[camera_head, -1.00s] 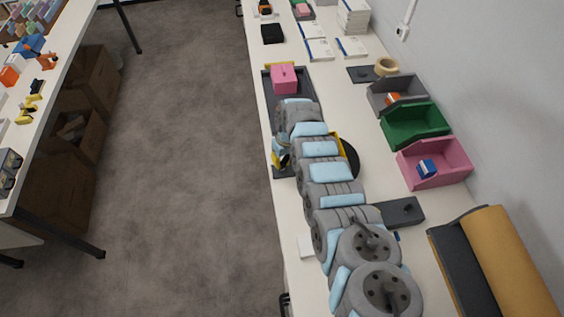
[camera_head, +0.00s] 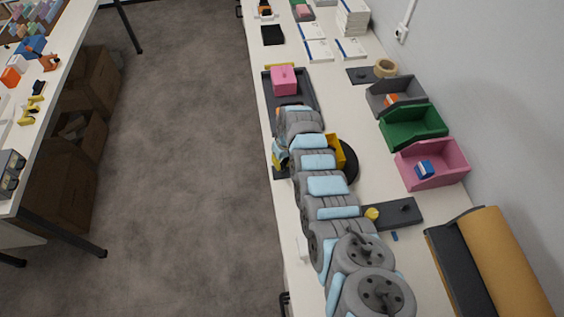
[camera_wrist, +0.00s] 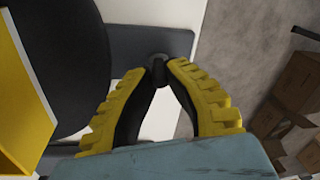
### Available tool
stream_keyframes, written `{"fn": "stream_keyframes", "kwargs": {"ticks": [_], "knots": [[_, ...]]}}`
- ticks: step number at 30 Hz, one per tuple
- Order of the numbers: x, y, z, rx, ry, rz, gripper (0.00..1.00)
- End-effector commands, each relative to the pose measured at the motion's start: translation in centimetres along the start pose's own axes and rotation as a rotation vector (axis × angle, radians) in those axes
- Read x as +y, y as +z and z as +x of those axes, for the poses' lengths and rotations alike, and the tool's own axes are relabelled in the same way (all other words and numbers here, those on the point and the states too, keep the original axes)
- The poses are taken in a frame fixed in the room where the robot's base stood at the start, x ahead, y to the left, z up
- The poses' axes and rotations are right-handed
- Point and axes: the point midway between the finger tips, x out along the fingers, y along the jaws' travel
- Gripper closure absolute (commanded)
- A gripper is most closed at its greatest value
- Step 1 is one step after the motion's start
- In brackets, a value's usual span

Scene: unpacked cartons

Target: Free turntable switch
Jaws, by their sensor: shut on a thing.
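My gripper (camera_wrist: 159,74) has yellow ribbed fingers with black inner pads. In the wrist view its tips close on a small dark switch (camera_wrist: 158,62), which stands on a grey base plate (camera_wrist: 172,42). The black turntable disc (camera_wrist: 55,50) lies left of the fingers, with a yellow bin (camera_wrist: 25,100) over it. In the head view the disc (camera_head: 352,165) and the yellow bin (camera_head: 338,152) show partly behind my arm. My gripper (camera_head: 280,158) is near the table's left edge there, and my arm hides the switch.
A pink box (camera_head: 284,80) stands on a dark tray (camera_head: 306,97) beyond my gripper. Grey (camera_head: 408,98), green (camera_head: 425,130) and pink (camera_head: 440,172) bins line the right. A dark box with a knob (camera_head: 404,212) and a yellow object (camera_head: 371,213) lie right of my arm.

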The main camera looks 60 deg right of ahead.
Motion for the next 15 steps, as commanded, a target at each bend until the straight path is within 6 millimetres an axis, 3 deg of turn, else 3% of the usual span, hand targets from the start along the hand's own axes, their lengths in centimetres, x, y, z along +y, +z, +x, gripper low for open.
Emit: {"fn": "stream_keyframes", "kwargs": {"ticks": [15], "knots": [[-0.27, 0.39, -0.26, 0.062, 0.024, -0.009, 1.00]]}}
